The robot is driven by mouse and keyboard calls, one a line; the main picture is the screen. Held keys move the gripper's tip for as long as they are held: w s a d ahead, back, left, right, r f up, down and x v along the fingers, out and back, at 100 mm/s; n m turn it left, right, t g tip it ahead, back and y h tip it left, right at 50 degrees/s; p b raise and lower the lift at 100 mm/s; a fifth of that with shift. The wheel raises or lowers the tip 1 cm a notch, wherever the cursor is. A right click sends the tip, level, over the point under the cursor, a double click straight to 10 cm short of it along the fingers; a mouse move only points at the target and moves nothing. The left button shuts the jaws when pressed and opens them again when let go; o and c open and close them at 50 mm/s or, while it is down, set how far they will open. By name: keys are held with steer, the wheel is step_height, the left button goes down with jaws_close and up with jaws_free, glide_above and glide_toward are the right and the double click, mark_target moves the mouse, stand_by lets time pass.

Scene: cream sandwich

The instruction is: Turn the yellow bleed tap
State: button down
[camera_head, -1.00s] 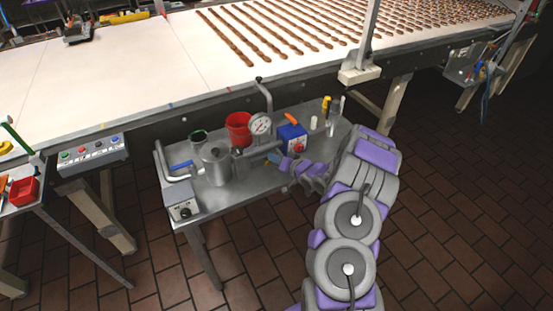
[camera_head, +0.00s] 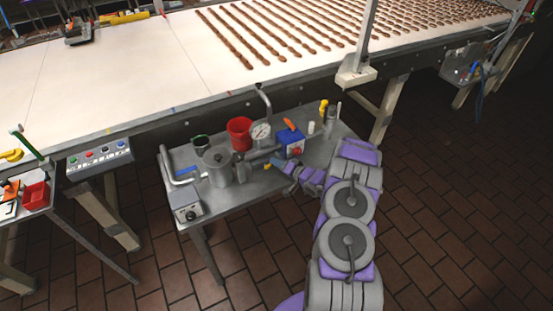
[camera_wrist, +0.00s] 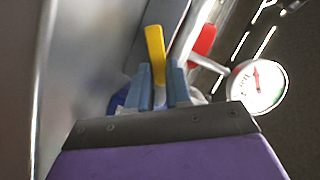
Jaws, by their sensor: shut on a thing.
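The yellow bleed tap (camera_wrist: 155,50) shows in the wrist view as a slim yellow handle standing up between my two blue-grey fingers. My gripper (camera_wrist: 158,82) is shut on it, and the fingers hide its lower part. In the head view my gripper (camera_head: 277,164) is low over the steel side table (camera_head: 245,195), in front of the horizontal metal pipe. A small yellow spot of the tap (camera_head: 268,166) shows at the fingertips. The tap's base and exact angle are hidden.
A pressure gauge (camera_wrist: 258,86) stands close to the right of the fingers in the wrist view. A red cup (camera_head: 239,133), a metal pot (camera_head: 218,168) and a blue box with an orange lever (camera_head: 291,138) crowd the side table. The conveyor (camera_head: 150,80) runs behind.

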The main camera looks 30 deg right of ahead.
steer(key=shift+d+f+m+p, duration=0.2)
steer(key=shift+f+m+p, duration=0.1)
steer(key=shift+m, duration=0.1)
steer(key=c, duration=1)
jaws_free()
steer(key=shift+d, duration=0.1)
steer(key=shift+c, duration=0.2)
steer(key=shift+s+r, duration=0.1)
steer(key=shift+s, duration=0.1)
steer(key=p+v, duration=0.2)
steer(key=v, duration=1.5)
steer(key=shift+d+f, duration=0.2)
steer(key=shift+f, duration=0.05)
